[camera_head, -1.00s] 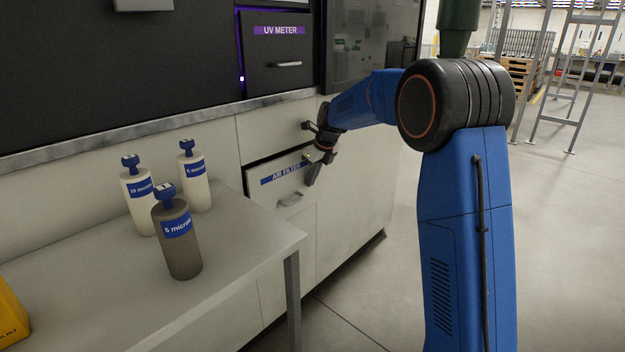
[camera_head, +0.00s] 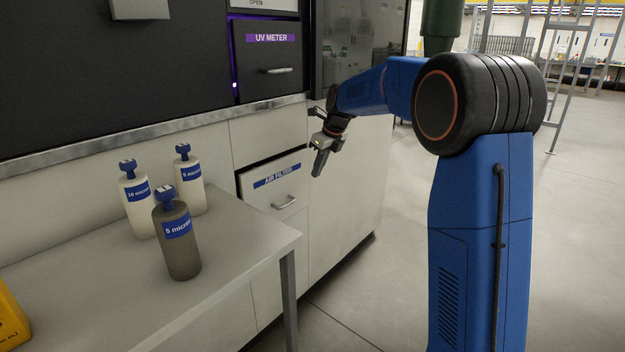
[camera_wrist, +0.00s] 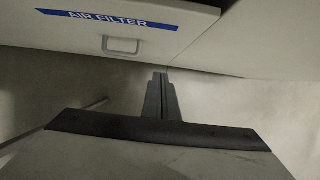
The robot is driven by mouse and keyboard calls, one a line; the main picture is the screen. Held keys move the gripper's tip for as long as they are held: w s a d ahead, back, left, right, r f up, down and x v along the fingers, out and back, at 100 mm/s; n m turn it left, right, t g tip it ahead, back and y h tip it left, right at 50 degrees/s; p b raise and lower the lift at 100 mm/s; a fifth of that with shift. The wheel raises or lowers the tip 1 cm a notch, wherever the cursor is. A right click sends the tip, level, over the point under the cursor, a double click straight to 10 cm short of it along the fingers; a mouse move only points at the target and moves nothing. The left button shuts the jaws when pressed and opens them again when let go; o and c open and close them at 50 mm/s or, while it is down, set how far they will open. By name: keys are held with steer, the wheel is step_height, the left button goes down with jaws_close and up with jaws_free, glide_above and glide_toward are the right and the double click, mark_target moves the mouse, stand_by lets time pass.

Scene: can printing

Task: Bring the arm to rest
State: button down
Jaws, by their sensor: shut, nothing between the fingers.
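My gripper (camera_head: 318,171) is shut and empty. In the head view it points down in front of the white cabinet, just right of the air filter drawer (camera_head: 277,183) and apart from its handle (camera_head: 285,202). In the wrist view my gripper's fingers (camera_wrist: 162,82) are together, with nothing between them. The air filter drawer (camera_wrist: 165,14) with its blue label and handle shows above them there. A dark gap shows along the drawer's top edge; I cannot tell whether it is fully closed.
A grey table (camera_head: 95,285) stands at the left with two white bottles (camera_head: 138,212) (camera_head: 190,188) and one grey bottle (camera_head: 178,245). A yellow object (camera_head: 10,320) is at its left edge. The UV meter drawer (camera_head: 267,65) is above. Open floor (camera_head: 390,260) lies to the right.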

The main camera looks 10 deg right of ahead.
steer(key=s+d+r+n+h, duration=0.1)
steer(key=s+r+n, duration=0.2)
steer(key=s+n, duration=0.75)
steer(key=s+d+r+n, duration=0.2)
steer(key=s+n, duration=0.2)
steer(key=s, duration=1.4)
steer(key=s+f+n, duration=0.3)
steer(key=s+n, duration=0.1)
steer(key=s, duration=0.4)
steer(key=s+d+f+n+h, duration=0.1)
steer(key=s+f+n, duration=0.3)
steer(key=s, duration=0.3)
steer(key=s+d+f+n+t, duration=0.1)
steer(key=s+f+n, duration=0.2)
steer(key=s+n, duration=0.3)
steer(key=s, duration=0.2)
steer(key=shift+s+f+h, duration=0.3)
